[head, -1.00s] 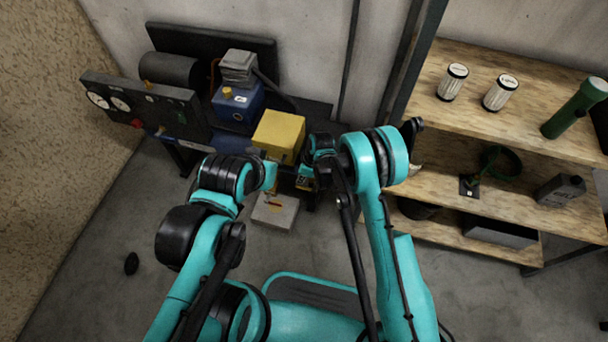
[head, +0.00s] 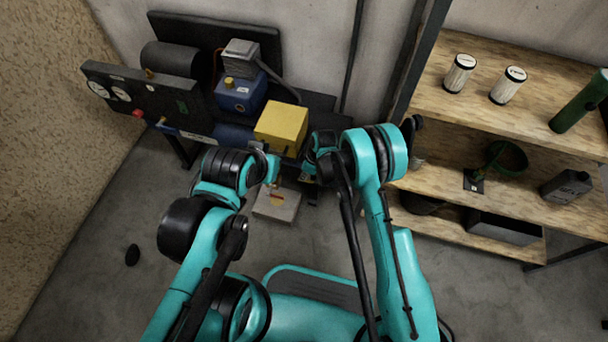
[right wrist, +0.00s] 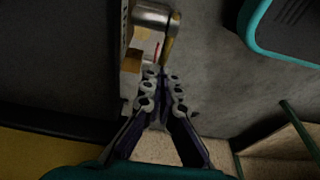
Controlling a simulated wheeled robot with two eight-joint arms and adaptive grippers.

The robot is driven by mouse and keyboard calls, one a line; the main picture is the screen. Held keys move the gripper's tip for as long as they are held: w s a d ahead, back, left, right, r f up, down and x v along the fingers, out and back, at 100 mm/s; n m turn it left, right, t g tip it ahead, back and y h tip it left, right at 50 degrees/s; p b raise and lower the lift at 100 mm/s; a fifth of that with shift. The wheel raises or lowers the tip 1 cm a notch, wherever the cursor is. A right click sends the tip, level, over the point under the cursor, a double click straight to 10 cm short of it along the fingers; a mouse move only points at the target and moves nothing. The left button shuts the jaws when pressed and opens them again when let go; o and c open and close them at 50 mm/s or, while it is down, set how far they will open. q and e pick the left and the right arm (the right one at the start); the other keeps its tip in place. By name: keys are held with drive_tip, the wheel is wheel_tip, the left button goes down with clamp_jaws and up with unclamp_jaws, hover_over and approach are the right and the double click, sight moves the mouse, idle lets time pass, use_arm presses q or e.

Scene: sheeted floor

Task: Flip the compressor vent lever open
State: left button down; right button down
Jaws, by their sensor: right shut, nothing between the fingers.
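The compressor's blue body (head: 240,93) stands against the wall beside a black gauge panel (head: 150,98). In the right wrist view a brass-coloured lever (right wrist: 173,38) hangs beside a silver cylinder (right wrist: 156,14); a pale plate with a red mark (right wrist: 152,48) is behind it. My right gripper (right wrist: 163,82) is shut and empty, its tips close to the lever's lower end. I cannot tell whether they touch. In the head view the right fingers are mostly hidden by my arm. My left arm ends near the yellow box (head: 281,127); its fingers cannot be made out.
A low grey block (head: 276,207) with an orange part lies below the yellow box. A wooden shelf (head: 455,115) with cans and bottles stands on the right.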

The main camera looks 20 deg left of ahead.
drive_tip(key=shift+a+f, duration=0.2)
drive_tip(key=shift+f, duration=0.05)
drive_tip(key=shift+a+f+h, duration=0.2)
drive_tip(key=shift+f+h, duration=0.25)
drive_tip(key=shift+h, duration=0.35)
drive_tip(key=shift+a+f, duration=0.15)
drive_tip(key=shift+f, duration=1.3)
drive_tip(key=shift+r, duration=0.15)
wheel_tip(320, 180, up, 12)
drive_tip(key=d, duration=0.1)
drive_tip(key=shift+d, duration=0.3)
drive_tip(key=shift+f, duration=0.2)
